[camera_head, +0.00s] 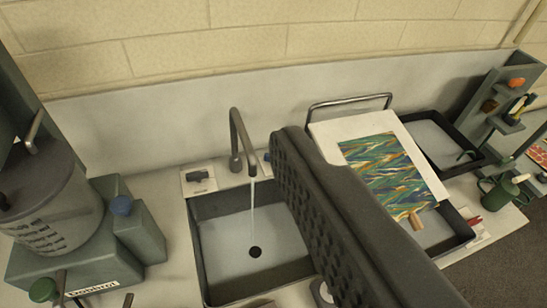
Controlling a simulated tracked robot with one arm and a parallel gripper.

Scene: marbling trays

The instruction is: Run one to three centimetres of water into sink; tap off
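The sink (198,262) is a dark-rimmed basin with a pale floor. A dark round drain (255,252) shows on that floor and looks open. The dark tap (237,135) arches over it from behind, and a thin stream of water (253,208) runs from its spout into the basin. I cannot tell any water depth. A dark lever or knob (198,176) sits on a white plate left of the tap. Another control, partly hidden, is right of the tap. My gripper (300,170) shows as one large dark, ridged finger across the sink's right side; its opening is not visible.
Right of the sink, a marbled sheet on a white board (322,130) leans over a dark tray (462,232). Another tray (436,140) is behind. A grey cylinder machine (50,205) stands left. A green can (500,192) and shelf (490,100) are far right.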

